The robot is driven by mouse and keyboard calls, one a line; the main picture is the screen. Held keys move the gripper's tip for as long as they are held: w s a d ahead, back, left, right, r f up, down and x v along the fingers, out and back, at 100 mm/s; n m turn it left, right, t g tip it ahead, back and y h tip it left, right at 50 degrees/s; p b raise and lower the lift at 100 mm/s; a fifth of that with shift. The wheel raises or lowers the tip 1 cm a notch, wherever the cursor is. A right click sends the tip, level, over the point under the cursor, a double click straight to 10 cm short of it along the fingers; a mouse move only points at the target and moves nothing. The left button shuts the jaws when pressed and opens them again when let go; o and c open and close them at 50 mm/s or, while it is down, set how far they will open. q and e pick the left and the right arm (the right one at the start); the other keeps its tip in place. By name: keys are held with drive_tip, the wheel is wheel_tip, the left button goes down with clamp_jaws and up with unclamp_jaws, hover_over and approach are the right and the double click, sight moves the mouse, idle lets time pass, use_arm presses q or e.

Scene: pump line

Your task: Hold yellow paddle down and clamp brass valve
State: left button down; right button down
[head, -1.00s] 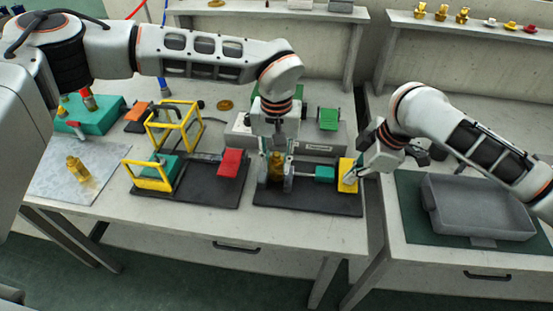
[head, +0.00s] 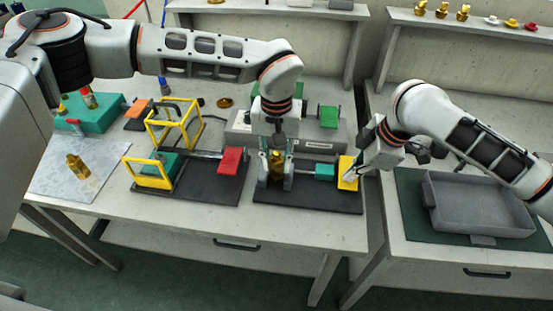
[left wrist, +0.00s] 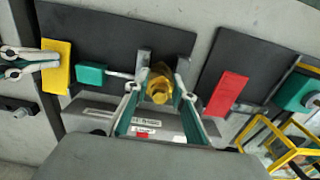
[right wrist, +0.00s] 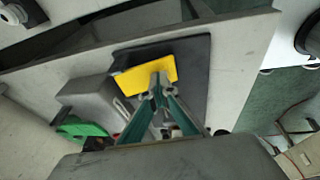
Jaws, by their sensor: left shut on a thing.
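The brass valve (head: 277,164) stands between grey clamp posts on a black base plate (head: 300,201). My left gripper (left wrist: 158,88) comes from above with a finger on either side of the valve and is shut on it. The valve's top shows between the fingers in the left wrist view (left wrist: 158,85). A rod runs from the clamp to a teal block (head: 324,171) and the yellow paddle (head: 346,172). My right gripper (right wrist: 160,85) has its fingertips together against the yellow paddle's face (right wrist: 142,74); the exact contact is partly hidden.
A similar fixture with a red paddle (head: 231,160) and yellow frames (head: 172,123) stands to the left. Another brass valve (head: 77,166) stands on a light mat further left. A grey tray (head: 480,205) is on the right table. The table front is clear.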

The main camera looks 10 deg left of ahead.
use_arm(q)
drive_tip(key=shift+f, duration=0.55)
use_arm(e)
drive_tip(key=shift+f, duration=0.1)
idle(0.3)
use_arm(q)
drive_tip(key=c, duration=1.3)
unclamp_jaws()
drive_tip(key=shift+r, duration=3.5)
